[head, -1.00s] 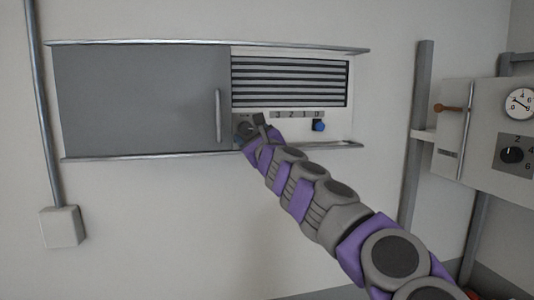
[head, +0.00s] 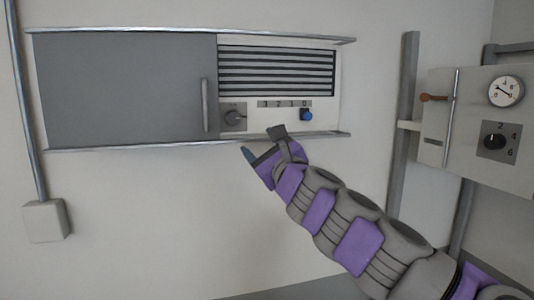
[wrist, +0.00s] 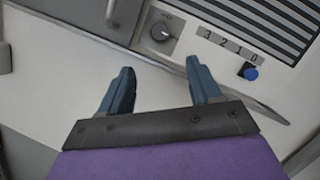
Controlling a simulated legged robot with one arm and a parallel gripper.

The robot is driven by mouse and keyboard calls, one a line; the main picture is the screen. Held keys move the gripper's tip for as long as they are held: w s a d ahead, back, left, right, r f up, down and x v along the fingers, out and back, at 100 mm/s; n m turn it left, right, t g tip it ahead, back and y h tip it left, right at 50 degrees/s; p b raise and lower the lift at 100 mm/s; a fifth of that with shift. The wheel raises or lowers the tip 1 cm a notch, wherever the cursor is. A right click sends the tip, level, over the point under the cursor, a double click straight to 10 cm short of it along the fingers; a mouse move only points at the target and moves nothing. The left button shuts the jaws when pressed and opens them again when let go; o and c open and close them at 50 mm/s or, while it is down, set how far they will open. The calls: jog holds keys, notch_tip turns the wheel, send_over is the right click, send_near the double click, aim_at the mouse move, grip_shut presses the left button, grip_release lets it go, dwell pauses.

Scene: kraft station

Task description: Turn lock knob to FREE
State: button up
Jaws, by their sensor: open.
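The lock knob is a dark grey round knob (head: 233,118) on a grey square plate, between the sliding door and the number strip on the wall panel. It also shows in the wrist view (wrist: 161,31), with a small label above it that is too small to read surely. My gripper (head: 262,143) is below and to the right of the knob, apart from it. In the wrist view its two blue-grey fingers (wrist: 163,86) are spread with nothing between them, and the knob lies beyond the fingertips.
A grey door (head: 125,88) with a vertical handle (head: 205,105) sits left of the knob. A blue knob (head: 306,115) is at the right under the numbers, below a louvred vent (head: 277,70). A metal rail (head: 180,145) runs along the panel's lower edge. Wall below is clear.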

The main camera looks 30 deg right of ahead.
jog(key=shift+v, duration=1.25)
jog(key=shift+a, duration=0.1)
